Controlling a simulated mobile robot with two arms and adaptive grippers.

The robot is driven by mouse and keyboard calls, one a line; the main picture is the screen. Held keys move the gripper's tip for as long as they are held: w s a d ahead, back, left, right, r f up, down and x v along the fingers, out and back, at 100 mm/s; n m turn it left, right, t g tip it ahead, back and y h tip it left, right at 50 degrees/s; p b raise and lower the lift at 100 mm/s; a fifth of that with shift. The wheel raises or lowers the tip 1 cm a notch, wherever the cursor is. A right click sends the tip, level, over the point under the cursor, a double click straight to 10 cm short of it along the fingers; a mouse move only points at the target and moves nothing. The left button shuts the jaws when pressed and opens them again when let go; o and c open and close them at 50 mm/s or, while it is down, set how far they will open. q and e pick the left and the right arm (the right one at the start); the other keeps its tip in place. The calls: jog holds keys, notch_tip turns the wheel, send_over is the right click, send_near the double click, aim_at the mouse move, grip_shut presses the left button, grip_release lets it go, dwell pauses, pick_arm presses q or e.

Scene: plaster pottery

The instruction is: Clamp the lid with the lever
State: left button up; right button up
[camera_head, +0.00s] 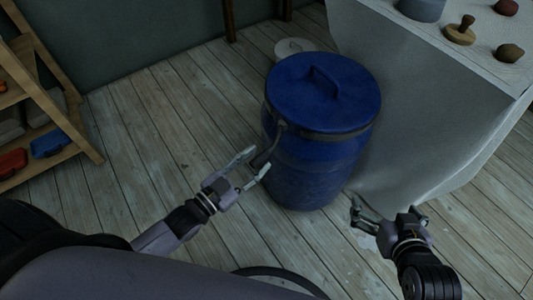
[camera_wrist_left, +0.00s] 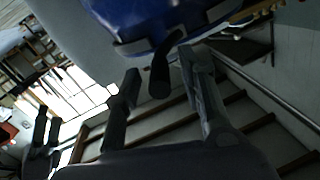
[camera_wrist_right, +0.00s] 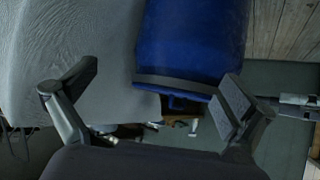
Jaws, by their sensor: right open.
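A blue barrel (camera_head: 310,172) stands upright on the floor. Its blue lid (camera_head: 318,92) with a raised handle sits on top, and a dark band runs around the rim. A dark lever (camera_head: 270,148) hangs out from the band at the barrel's left front; it also shows in the left wrist view (camera_wrist_left: 159,78). My left gripper (camera_head: 257,164) is open, with its fingers on either side of the lever's end; I cannot tell if they touch it. My right gripper (camera_head: 382,212) is open and empty, to the right of the barrel's base.
A cloth-covered table (camera_head: 425,85) stands close on the barrel's right, with pottery tools on top. A wooden shelf (camera_head: 40,100) is at the far left. A pale round object (camera_head: 292,46) lies behind the barrel. The plank floor left of the barrel is clear.

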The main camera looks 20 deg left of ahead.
aim_at(270, 150)
pick_arm(q)
jog(key=shift+b+x, duration=0.3)
jog(key=shift+x, duration=1.9)
pick_arm(e)
jog(key=w+r+t, duration=0.1)
jog(key=w+a+r+t, duration=0.1)
jog(key=r, duration=0.1)
jog(key=shift+w+a+r+t+y, duration=0.1)
jog(key=shift+w+r+t+y, duration=0.1)
jog(key=shift+w+t+y, duration=0.15)
pick_arm(q)
grip_shut()
